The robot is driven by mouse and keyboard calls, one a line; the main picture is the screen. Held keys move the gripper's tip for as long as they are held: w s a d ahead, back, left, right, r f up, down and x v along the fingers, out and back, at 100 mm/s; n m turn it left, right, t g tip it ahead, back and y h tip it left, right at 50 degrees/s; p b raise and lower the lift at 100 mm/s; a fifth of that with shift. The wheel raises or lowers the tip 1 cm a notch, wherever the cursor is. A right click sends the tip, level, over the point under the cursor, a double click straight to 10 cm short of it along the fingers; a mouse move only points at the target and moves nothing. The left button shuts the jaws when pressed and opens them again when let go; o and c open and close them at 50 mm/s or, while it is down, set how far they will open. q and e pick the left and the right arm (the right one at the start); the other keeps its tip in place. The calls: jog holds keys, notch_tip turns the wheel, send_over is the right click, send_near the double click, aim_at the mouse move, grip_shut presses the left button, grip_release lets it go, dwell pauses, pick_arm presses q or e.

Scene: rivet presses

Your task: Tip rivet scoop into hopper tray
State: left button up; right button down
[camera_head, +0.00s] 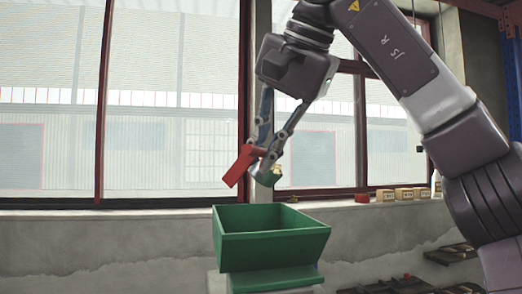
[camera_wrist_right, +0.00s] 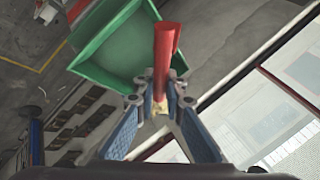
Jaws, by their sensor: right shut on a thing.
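The rivet scoop has a red handle (camera_head: 243,164) and a small green bowl (camera_head: 267,178) with a yellowish bit at its edge. My right gripper (camera_head: 262,158) is shut on the scoop and points down. The scoop hangs tilted above the green hopper tray (camera_head: 272,248), apart from it. The right wrist view shows the red handle (camera_wrist_right: 166,55) between the fingertips (camera_wrist_right: 158,98) of my right gripper. Yellowish bits (camera_wrist_right: 157,108) show by the fingertips. The tray (camera_wrist_right: 92,72) lies beyond them. The tray's floor is hidden in the head view. My left gripper is out of view.
Tall windows with red frames stand behind a concrete sill. On the sill at right are small labelled boxes (camera_head: 403,194), a red item (camera_head: 362,198) and a white bottle (camera_head: 436,184). Dark trays (camera_head: 395,287) lie low at right. Air around the hopper's left side is clear.

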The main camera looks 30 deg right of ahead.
jog(key=shift+s, duration=0.25)
jog(key=shift+s+f+t+y, duration=0.1)
jog(key=shift+s+t+y, duration=0.1)
jog(key=shift+t+y, duration=0.15)
pick_arm(q)
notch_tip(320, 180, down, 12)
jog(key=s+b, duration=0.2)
jog(key=b, duration=0.9)
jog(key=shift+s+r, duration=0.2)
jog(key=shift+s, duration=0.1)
pick_arm(e)
jog(key=f+t+y, duration=0.1)
jog(key=t, duration=0.1)
jog(key=d+f+m+t+y, duration=0.1)
jog(key=t, duration=0.1)
jog(key=s+f+m+t+y, duration=0.1)
jog(key=t, duration=0.1)
jog(key=shift+s+d+f+y, duration=0.1)
jog(key=shift+d+f+y, duration=0.05)
jog(key=shift+f+y, duration=0.2)
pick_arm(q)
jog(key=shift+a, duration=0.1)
pick_arm(e)
jog(key=shift+r, duration=0.1)
